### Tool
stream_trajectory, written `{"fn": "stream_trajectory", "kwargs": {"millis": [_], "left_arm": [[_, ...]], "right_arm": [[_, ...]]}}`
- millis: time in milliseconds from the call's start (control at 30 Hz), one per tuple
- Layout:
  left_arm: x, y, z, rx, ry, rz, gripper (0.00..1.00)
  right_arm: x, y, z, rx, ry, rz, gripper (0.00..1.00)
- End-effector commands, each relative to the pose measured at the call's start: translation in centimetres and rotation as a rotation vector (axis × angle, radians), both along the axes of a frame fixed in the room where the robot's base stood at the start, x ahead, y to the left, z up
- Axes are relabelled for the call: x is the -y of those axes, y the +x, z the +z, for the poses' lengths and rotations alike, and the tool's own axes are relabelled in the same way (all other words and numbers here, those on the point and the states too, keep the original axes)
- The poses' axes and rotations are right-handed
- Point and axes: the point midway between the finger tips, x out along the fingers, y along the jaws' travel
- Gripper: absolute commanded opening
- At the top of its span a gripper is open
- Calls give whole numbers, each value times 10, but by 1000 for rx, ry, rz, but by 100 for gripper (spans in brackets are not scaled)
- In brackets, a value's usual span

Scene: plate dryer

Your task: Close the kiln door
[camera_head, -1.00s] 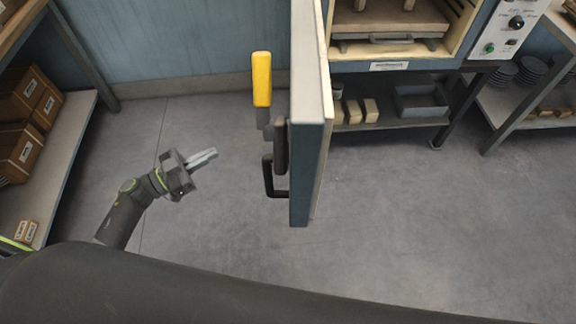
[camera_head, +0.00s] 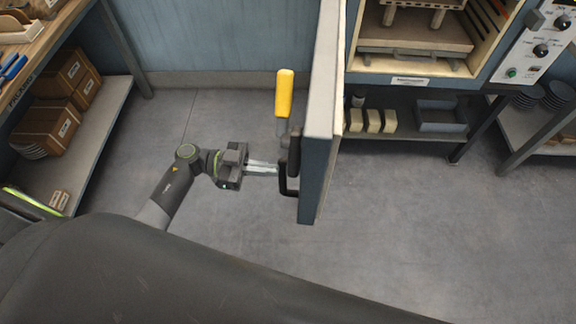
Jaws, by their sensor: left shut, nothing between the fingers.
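The kiln door (camera_head: 315,165) stands wide open, seen nearly edge-on, to the left of the kiln (camera_head: 418,68). The kiln's interior shows, with shelves inside. On the door's left face are a black handle (camera_head: 286,187) and a lever with a yellow grip (camera_head: 285,95). My left gripper (camera_head: 277,170) is shut and empty, its fingertips pointing right, right beside the black handle. I cannot tell whether they touch it. My right gripper is not in view.
A control panel (camera_head: 540,50) is on the kiln's right. Under the kiln, a shelf holds pale blocks (camera_head: 373,121) and a grey bin (camera_head: 441,115). A shelf unit with cardboard boxes (camera_head: 55,125) stands at the left. The floor (camera_head: 420,220) before the kiln is clear.

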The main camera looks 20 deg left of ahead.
Motion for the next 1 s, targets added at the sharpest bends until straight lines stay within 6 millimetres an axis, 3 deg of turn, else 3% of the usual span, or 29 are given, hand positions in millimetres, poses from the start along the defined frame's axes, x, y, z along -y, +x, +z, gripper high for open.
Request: {"fn": "stream_trajectory", "kwargs": {"millis": [100, 300, 1000], "left_arm": [[22, 4, 4, 0, -5, 0, 0], [44, 8, 2, 0, -3, 2, 0], [62, 9, 2, 1, -4, 26, 0]], "right_arm": [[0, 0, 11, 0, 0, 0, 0], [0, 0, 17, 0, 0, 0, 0], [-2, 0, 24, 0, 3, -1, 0]]}}
